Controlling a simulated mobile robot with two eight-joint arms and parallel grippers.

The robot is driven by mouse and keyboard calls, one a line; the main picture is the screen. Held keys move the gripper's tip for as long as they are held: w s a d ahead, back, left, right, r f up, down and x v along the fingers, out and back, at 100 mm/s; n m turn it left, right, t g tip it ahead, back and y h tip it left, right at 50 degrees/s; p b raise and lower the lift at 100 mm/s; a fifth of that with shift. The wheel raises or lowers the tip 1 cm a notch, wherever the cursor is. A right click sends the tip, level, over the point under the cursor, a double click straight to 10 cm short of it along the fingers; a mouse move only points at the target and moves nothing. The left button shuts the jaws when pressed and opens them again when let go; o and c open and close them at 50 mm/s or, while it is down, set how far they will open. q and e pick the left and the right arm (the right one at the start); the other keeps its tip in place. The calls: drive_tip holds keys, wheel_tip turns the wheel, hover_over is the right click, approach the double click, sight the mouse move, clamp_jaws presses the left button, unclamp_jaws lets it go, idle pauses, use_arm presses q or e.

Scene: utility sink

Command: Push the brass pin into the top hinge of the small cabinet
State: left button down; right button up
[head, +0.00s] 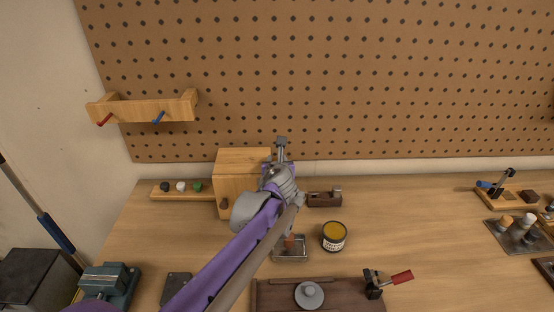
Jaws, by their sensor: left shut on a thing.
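The small wooden cabinet (240,162) stands on the bench against the pegboard, with a dark knob low on its front. My left arm reaches across in front of it and hides part of its right side. My left gripper (281,147) is at the cabinet's upper right edge, around the height of its top. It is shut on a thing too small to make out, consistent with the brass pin. The top hinge is hidden behind the gripper and wrist, so I cannot tell whether pin and hinge touch. My right gripper is not in view.
A wooden plane (324,198) lies right of the cabinet. A metal tray (290,255) and an open tin (334,237) stand in front. A strip with knobs (182,188) lies left. A wall rack (145,109) hangs above left.

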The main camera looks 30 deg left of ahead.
use_arm(q)
drive_tip(key=shift+f, duration=0.45)
drive_tip(key=shift+c, duration=2.2)
unclamp_jaws()
drive_tip(key=shift+s+d+r, duration=0.1)
drive_tip(key=v, duration=1)
drive_tip(key=shift+s, duration=0.3)
drive_tip(key=shift+d+r, duration=0.1)
drive_tip(key=shift+d, duration=0.05)
